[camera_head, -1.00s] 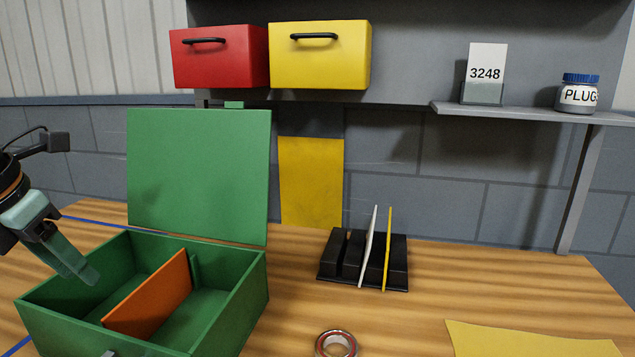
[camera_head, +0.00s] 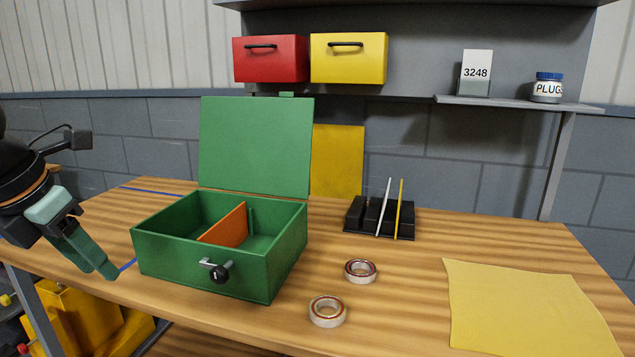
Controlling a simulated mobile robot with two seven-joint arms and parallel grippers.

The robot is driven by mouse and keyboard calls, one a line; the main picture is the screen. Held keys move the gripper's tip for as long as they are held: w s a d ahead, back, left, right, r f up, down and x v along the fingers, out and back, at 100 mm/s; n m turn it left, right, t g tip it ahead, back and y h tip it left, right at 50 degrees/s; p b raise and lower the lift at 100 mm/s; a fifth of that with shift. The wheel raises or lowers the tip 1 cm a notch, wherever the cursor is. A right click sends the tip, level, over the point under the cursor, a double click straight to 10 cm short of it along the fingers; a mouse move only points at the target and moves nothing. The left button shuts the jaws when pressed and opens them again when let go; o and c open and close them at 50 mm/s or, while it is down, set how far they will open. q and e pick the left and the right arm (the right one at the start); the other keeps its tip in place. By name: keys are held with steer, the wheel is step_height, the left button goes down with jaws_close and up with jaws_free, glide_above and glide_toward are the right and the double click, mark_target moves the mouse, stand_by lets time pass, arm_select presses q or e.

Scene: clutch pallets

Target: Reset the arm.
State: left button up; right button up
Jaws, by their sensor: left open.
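My left gripper (camera_head: 92,262) hangs at the left of the head view, fingers pointing down and to the right. It is open and nothing shows between its fingers. It is left of the green box (camera_head: 200,258), apart from it in the picture. The box stands on the wooden table with its lid (camera_head: 257,147) up, an orange divider (camera_head: 225,226) inside and a latch with a dark knob on its front. My right gripper is not in view.
Two tape-like rings, one nearer (camera_head: 327,312) and one farther (camera_head: 361,272), lie right of the box. A black rack (camera_head: 362,216) holds a white and a yellow plate. A yellow sheet (camera_head: 520,305) lies at right. A shelf (camera_head: 520,102) and red and yellow drawers are above.

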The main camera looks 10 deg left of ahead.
arm_select(q)
steer(key=w+d+f+n+t+h, duration=0.2)
steer(key=w+d+f+n+h, duration=0.25)
steer(key=d+f+h, duration=0.65)
step_height(320, 180, down, 17)
steer(key=w+n+t+y, duration=0.1)
steer(key=n+t+y, duration=0.6)
steer(key=n, duration=1.2)
steer(key=s+d+f+n+g+y, duration=0.1)
steer(key=s+d+f+n+g, duration=0.1)
steer(key=s+d+f+n, duration=0.55)
steer(key=s+d+f+n+g, duration=0.3)
steer(key=s+d+f, duration=0.3)
steer(key=f, duration=0.5)
steer(key=s+a+r+n+y+p, duration=0.1)
steer(key=a+r+p, duration=0.3)
steer(key=r+p, duration=0.7)
steer(key=s+p, duration=0.1)
steer(key=p, duration=0.4)
steer(key=shift+a+r+t, duration=0.35)
steer(key=shift+a+t, duration=0.05)
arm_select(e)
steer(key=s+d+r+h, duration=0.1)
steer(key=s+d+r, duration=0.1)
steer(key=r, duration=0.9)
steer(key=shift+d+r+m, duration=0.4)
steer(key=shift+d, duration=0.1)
